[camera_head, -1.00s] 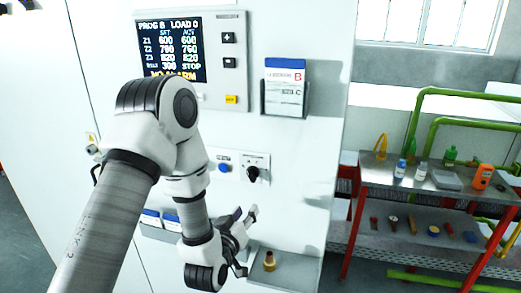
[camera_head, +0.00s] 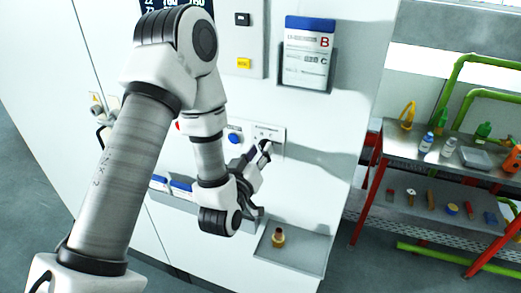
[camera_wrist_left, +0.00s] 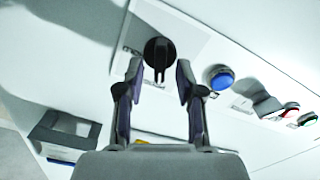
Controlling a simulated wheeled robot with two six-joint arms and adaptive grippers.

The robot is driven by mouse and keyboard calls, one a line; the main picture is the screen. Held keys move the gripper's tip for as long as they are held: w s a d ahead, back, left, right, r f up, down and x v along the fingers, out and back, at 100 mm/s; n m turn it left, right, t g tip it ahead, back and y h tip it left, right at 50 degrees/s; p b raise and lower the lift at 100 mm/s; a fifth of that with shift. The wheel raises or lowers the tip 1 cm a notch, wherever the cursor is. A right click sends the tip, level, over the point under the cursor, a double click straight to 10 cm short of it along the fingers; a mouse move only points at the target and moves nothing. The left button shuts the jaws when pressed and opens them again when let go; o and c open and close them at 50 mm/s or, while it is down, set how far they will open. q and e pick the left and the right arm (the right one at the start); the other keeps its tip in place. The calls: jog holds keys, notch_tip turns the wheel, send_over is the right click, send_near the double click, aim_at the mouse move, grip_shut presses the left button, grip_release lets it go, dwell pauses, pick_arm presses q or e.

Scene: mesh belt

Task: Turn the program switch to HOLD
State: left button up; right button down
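The program switch is a black rotary knob (camera_wrist_left: 159,53) on a white label plate, seen in the left wrist view. In the head view its plate (camera_head: 277,131) shows on the white cabinet, with the knob mostly hidden behind my gripper. My left gripper (camera_wrist_left: 156,75) is open, with one finger on each side of the knob's near edge. A gap shows between the fingers and the knob, and I cannot tell whether they touch. In the head view the left gripper (camera_head: 267,150) reaches the plate from below. My right gripper is not in view.
A blue button (camera_head: 234,138) sits left of the switch. A card holder (camera_head: 307,84) hangs above it. A small tray (camera_head: 290,258) with a brass-coloured piece (camera_head: 278,237) is below. A metal table (camera_head: 400,152) with bottles and tools stands at the right.

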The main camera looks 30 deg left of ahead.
pick_arm(q)
grip_shut()
jog(key=shift+w, duration=0.15)
jog(key=shift+f+m, duration=0.1)
jog(key=shift+m, duration=0.3)
jog(key=m+b, duration=0.1)
jog(key=m, duration=0.4)
jog(key=m+b, duration=0.2)
jog(key=m, duration=0.4)
jog(key=m+b, duration=0.2)
jog(key=m, duration=0.4)
jog(key=shift+w+d, duration=0.1)
jog(key=shift+d, duration=0.2)
